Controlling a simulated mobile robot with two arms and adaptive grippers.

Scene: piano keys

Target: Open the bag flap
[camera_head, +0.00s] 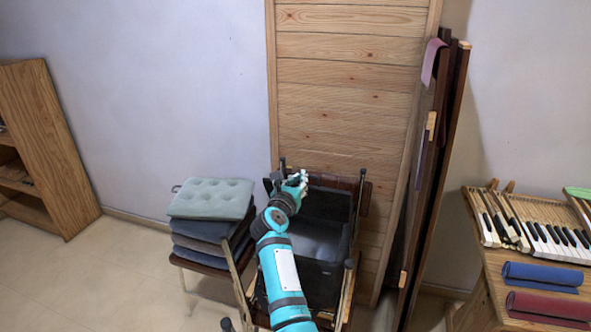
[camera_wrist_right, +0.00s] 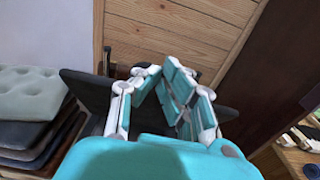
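A black bag (camera_head: 315,275) sits on a wooden-framed chair against the plank panel. Its dark flap (camera_head: 328,207) is raised at the back of the bag, and a greyish surface shows below it. My right gripper (camera_head: 300,177) is at the upper left edge of the flap. In the right wrist view the flap (camera_wrist_right: 88,90) shows to both sides of the fingers. The right fingertips (camera_wrist_right: 163,67) lean close together near the flap's upper edge. I cannot tell whether they grip it. My left gripper is not in view.
Stacked cushions (camera_head: 211,198) stand close at the left of the chair. Tall dark boards (camera_head: 430,170) lean at the right. A wooden table (camera_head: 520,285) with piano keys (camera_head: 540,225) and rolled cloths is farther right. The floor at the left is clear.

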